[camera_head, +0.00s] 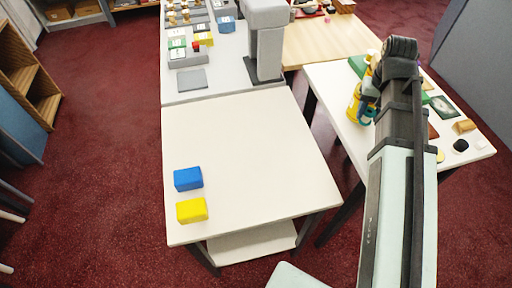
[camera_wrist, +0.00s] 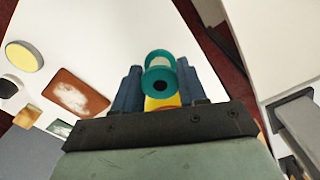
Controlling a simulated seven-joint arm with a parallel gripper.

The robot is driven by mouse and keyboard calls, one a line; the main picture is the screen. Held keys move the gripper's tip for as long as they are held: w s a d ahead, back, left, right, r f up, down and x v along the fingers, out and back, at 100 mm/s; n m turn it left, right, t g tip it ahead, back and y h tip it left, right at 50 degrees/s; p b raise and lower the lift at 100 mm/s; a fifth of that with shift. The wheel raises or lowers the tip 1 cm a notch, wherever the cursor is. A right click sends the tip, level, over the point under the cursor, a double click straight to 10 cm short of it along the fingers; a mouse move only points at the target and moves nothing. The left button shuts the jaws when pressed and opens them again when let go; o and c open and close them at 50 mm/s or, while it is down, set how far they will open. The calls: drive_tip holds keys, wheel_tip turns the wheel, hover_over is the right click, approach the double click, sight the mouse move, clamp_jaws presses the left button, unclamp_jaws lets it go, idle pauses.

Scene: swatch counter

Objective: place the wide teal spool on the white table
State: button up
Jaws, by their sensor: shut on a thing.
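A teal spool (camera_wrist: 159,75) with a pale middle is between the two fingers of my gripper (camera_wrist: 159,88) in the wrist view, and the gripper is shut on it. In the head view my gripper (camera_head: 369,92) is over the right-hand white-topped table (camera_head: 335,88), mostly hidden by my arm. A little teal shows beside it there. The white table (camera_head: 255,150) in the middle holds a blue block (camera_head: 188,179) and a yellow block (camera_head: 191,210) at its left front. The spool's height above the right-hand table is hard to tell.
Most of the middle table is bare. A yellow thing (camera_head: 354,104) is close to my gripper. A black round thing (camera_head: 460,145) and a tan block (camera_head: 464,126) lie on the right-hand table. A grey stand (camera_head: 265,45) rises behind the middle table.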

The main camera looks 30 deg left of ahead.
drive_tip(key=s+a+n, duration=0.2)
drive_tip(key=s+a, duration=0.3)
drive_tip(key=a, duration=0.4)
drive_tip(key=s+a+n, duration=0.2)
drive_tip(key=s+a, duration=0.2)
drive_tip(key=a, duration=0.5)
drive_tip(key=n, duration=0.7)
hover_over(240, 149)
drive_tip(key=shift+f, duration=5.45)
drive_tip(key=shift+f, duration=0.15)
drive_tip(key=o, duration=1.1)
